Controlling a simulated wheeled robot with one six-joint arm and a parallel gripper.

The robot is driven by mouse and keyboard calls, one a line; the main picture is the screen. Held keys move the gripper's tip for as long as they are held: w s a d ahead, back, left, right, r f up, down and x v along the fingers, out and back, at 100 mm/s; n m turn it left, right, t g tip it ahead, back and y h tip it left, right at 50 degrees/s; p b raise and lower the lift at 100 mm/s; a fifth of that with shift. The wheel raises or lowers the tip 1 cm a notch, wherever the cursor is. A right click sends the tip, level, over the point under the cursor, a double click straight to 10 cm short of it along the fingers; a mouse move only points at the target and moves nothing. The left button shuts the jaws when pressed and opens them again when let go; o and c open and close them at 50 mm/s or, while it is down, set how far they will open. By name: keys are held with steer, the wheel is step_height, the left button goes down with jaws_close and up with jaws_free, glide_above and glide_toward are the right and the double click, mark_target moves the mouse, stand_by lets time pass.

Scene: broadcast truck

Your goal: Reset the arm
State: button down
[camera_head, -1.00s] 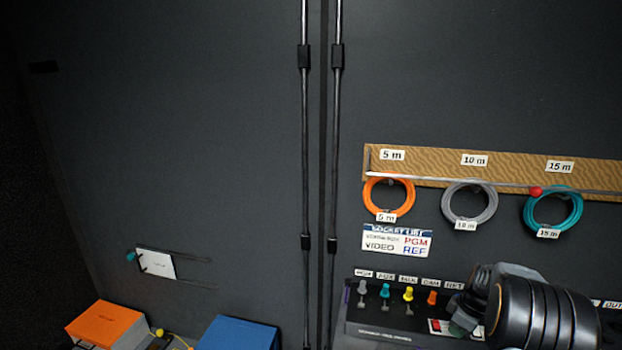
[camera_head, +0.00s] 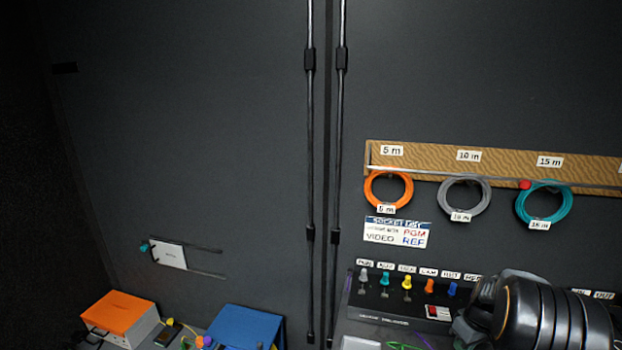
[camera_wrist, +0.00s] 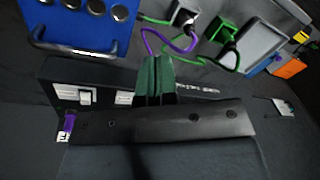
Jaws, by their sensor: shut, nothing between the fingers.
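My arm reaches in at the lower right of the head view, where a black ribbed link (camera_head: 548,318) of mine shows. In the wrist view my gripper (camera_wrist: 154,75) shows as two dark green fingers set side by side, shut with nothing between them. In the head view my fingertips cannot be made out clearly.
A dark socket box (camera_head: 395,305) with coloured plugs stands left of my arm. Orange (camera_head: 388,188), grey (camera_head: 464,196) and teal (camera_head: 543,202) cable coils hang above. An orange-topped box (camera_head: 118,312) and a blue case (camera_head: 243,326) sit lower left. Green and purple cables (camera_wrist: 185,44) lie near my fingers.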

steer(key=s+a+r+m+t, duration=0.1)
steer(key=s+a+r+t, duration=0.1)
steer(key=s+a+r, duration=0.6)
steer(key=s+a+r+m+t+h, duration=0.1)
steer(key=s+a+r+m+t, duration=0.1)
steer(key=s+a+r, duration=0.6)
steer(key=a+r, duration=0.1)
steer(key=a, duration=0.6)
steer(key=shift+r+m, duration=0.25)
steer(key=shift+m, duration=0.05)
